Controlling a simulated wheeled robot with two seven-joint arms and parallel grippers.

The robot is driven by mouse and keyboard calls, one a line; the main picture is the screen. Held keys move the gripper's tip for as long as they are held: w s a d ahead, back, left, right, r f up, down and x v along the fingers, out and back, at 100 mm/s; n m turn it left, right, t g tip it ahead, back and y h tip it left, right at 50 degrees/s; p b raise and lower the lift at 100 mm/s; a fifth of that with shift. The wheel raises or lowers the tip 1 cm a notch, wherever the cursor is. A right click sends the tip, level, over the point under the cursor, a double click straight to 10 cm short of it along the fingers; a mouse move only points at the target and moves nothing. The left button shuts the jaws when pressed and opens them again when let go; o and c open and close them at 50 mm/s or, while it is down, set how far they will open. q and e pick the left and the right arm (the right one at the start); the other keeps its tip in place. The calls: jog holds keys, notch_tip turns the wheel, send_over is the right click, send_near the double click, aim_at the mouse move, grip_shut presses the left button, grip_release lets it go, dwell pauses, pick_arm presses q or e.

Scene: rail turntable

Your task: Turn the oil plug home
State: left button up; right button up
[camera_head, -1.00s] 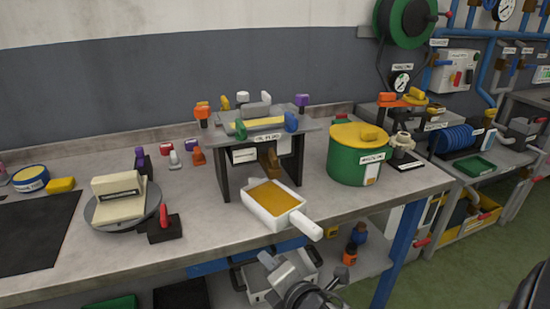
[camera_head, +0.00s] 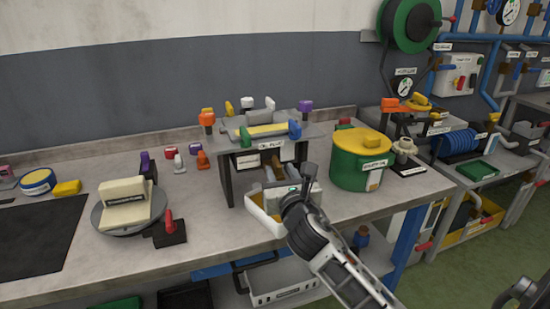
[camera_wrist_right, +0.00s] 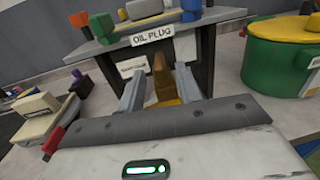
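The stand labelled OIL PLUG (camera_head: 228,180) is a dark bench-top frame with a grey top. Its brown-gold plug handle (camera_wrist_right: 163,76) shows upright under the top in the right wrist view. My right gripper (camera_head: 281,172) reaches in under the stand's top from the front. In the right wrist view its two grey fingers (camera_wrist_right: 160,88) are apart, one on each side of the handle. I cannot tell whether they touch it. In the head view the gripper hides most of the plug. My left gripper is not in view.
A green pot with a yellow lid (camera_head: 352,167) stands close right. A turntable (camera_head: 108,220) with a cream block and a red-handled block (camera_head: 170,236) are left. Small knobs stand on the stand's top.

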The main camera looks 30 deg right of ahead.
aim_at(275, 160)
jog(key=x, duration=0.6)
jog(key=shift+w, duration=0.15)
jog(key=shift+c, duration=0.3)
grip_shut()
